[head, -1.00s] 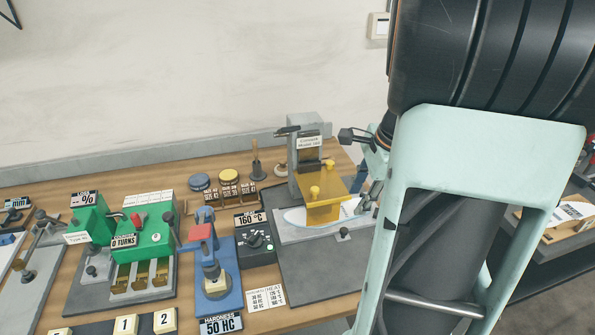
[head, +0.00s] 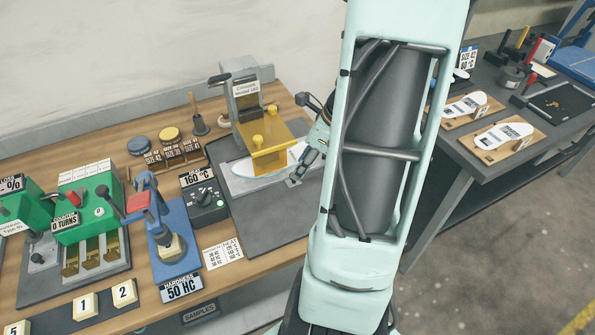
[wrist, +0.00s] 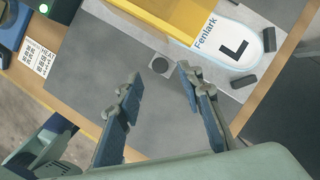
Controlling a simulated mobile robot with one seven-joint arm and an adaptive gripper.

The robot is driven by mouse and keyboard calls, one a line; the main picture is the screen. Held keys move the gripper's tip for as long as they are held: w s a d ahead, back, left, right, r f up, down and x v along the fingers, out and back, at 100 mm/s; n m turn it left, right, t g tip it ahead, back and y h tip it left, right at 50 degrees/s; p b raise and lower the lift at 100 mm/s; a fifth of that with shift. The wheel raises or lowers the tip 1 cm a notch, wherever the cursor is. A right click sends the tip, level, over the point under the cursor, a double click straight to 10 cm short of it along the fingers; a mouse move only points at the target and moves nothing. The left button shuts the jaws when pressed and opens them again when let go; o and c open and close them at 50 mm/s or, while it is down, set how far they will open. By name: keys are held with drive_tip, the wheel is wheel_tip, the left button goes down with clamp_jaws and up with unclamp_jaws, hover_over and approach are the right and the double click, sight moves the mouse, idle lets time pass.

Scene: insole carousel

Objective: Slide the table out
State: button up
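The press (head: 249,105) has a grey body and a yellow fixture (head: 270,142) with two knobs. Under it is the light grey sliding table (head: 238,184), carrying a white and pale blue insole (head: 243,169); the wrist view shows the insole (wrist: 229,48) marked "Fenlark" and "L". A small round dark knob (wrist: 160,66) shows at the table's front edge in the wrist view. My gripper (wrist: 159,76) is open and empty, its fingertips on either side of the knob in the picture. Contact cannot be told. In the head view my gripper (head: 301,174) hides the knob.
A 160 °C control box (head: 204,202), a blue hardness tester (head: 173,240) and a green machine (head: 88,205) stand left of the press. The dark base plate (head: 262,234) in front of the table is clear. Another bench (head: 480,170) with insoles stands right.

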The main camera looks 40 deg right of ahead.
drive_tip(key=shift+x, duration=1.8)
clamp_jaws()
